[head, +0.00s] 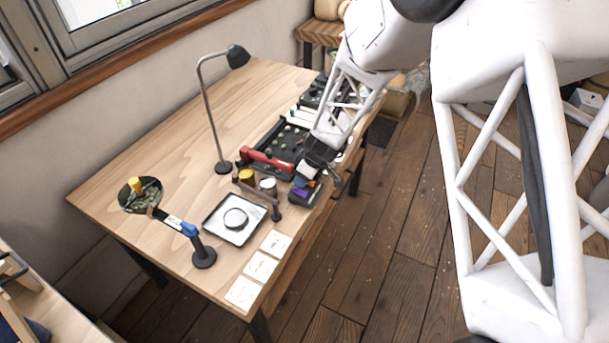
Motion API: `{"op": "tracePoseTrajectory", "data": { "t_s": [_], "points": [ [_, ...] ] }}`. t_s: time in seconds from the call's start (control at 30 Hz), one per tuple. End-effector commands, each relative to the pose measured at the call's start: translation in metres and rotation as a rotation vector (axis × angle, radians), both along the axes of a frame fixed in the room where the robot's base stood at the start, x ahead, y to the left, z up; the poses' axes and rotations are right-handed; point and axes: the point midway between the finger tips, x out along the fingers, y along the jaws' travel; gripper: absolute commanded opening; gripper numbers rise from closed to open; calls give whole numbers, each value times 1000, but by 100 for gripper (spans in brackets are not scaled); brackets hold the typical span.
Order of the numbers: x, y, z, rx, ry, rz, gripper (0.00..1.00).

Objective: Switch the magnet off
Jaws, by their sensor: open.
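My gripper (322,174) is at the right part of the wooden table, pointing down, with its fingers apart. It is close to a small dark box (304,194) with purple and orange parts on top; I cannot tell whether they touch. A red bar (267,160) lies across the near end of a black tray (284,131) holding small round pieces, just left of my gripper. I cannot tell which of these is the magnet. No switch can be made out; my gripper may hide part of the box.
A desk lamp (213,115) stands behind. A dark bowl (140,194) with green bits is at the left, near a blue-handled stand (203,249). A white tray (229,238) with a ring and several cards (260,266) are at the front. The table's back left (165,150) is clear.

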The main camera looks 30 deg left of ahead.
Motion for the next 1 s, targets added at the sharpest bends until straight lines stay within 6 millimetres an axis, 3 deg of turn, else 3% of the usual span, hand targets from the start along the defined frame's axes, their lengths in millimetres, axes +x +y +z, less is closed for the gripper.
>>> {"op": "tracePoseTrajectory", "data": {
  "t_s": [0.27, 0.7, 1.0],
  "points": [
    [0, -4, 12, 1, -2, 0, 49],
    [0, -21, 55, 1, -1, 1, 49],
    [0, -27, 72, 0, 0, 1, 49]
  ]
}}
